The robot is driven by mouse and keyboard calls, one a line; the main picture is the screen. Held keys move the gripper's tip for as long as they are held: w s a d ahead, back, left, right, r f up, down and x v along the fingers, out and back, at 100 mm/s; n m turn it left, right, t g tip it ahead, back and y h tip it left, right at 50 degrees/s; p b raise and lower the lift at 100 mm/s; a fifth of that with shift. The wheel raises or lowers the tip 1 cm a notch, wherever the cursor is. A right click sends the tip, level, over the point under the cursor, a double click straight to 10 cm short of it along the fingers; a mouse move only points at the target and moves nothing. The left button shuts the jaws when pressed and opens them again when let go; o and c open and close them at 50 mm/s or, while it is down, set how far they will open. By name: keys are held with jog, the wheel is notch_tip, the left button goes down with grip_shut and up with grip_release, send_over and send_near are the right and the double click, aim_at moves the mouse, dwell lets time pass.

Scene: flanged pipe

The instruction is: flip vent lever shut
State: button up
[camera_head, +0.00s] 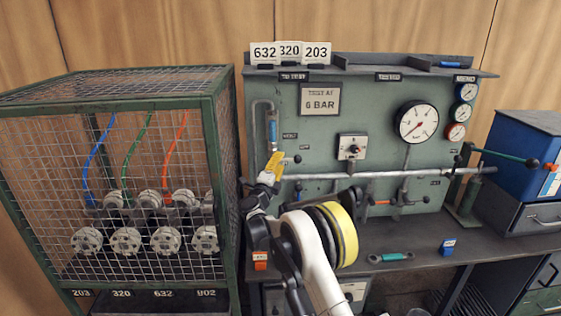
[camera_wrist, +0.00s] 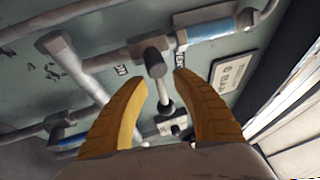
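The vent lever (camera_wrist: 154,62) is a small grey valve handle on the green panel, with a thin stem and a dark ball knob (camera_wrist: 167,107) at its end. A small label, too blurred to read surely, sits beside it. In the head view a dark lever knob (camera_head: 297,159) shows just right of my fingertips. My gripper (camera_head: 275,157) has yellow fingers and is open in front of the panel. In the wrist view my gripper (camera_wrist: 162,82) has one finger on each side of the lever's stem. I cannot tell whether either finger touches it.
A horizontal grey pipe (camera_head: 385,175) runs across the panel (camera_head: 375,100), near my gripper. A blue sight tube (camera_wrist: 215,30) is close beside the lever. A wire cage (camera_head: 110,180) with flanges stands left. The bench (camera_head: 420,240) holds a teal-handled tool (camera_head: 391,257) and a blue block (camera_head: 448,247).

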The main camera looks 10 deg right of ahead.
jog(key=v, duration=0.6)
jog(key=shift+s, duration=0.2)
jog(key=shift+r, duration=0.1)
